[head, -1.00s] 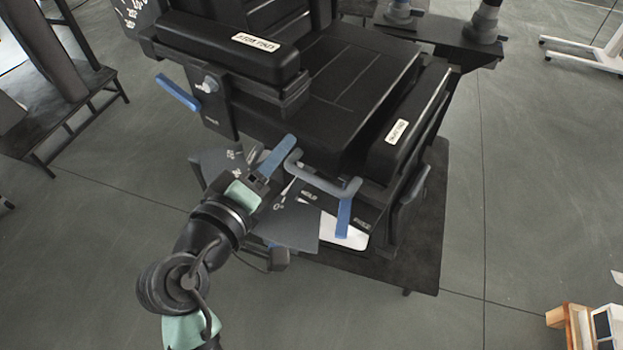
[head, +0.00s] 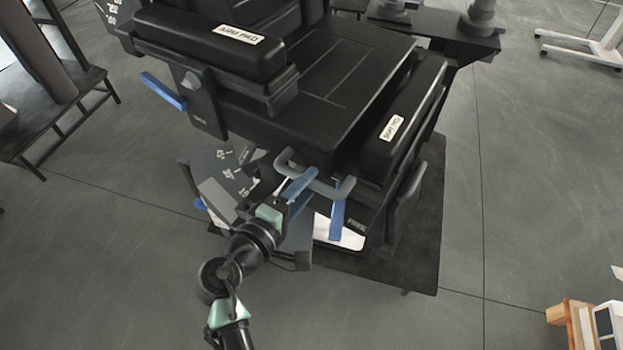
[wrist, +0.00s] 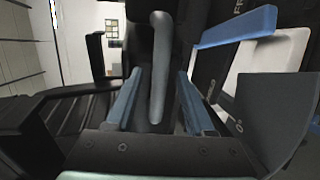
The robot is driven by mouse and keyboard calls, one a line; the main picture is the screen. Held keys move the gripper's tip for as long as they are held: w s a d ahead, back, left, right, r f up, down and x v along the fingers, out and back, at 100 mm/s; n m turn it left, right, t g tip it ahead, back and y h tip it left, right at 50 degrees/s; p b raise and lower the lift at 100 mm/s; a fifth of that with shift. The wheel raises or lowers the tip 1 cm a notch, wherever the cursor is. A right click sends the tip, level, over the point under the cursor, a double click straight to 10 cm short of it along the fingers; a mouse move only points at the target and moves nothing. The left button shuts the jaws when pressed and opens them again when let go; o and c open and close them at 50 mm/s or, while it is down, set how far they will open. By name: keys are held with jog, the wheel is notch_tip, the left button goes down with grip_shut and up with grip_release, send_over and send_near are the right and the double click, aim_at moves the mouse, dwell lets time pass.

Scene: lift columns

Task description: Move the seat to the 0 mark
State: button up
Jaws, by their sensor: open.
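The black seat (head: 345,75) is a padded chair with a grey U-shaped handle (head: 315,188) at its front edge. The handle also shows in the wrist view (wrist: 158,75), its bar upright between my fingers. My gripper (head: 300,182) is at the left part of the handle. Its blue fingers are open on both sides of the bar, with visible gaps in the wrist view (wrist: 160,85). A dark plate with white scale marks (head: 228,175) is below the seat's front left. A "0°" mark is on a dark plate (wrist: 270,110) at right in the wrist view.
A blue lever (head: 338,212) hangs just right of the handle, over a white panel (head: 350,237). Another blue lever (head: 163,91) sticks out at the seat's left. Padded arm rests (head: 210,42) flank the seat. Open floor lies in front.

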jog(key=shift+x, duration=1.2)
grip_shut()
dwell(0.6)
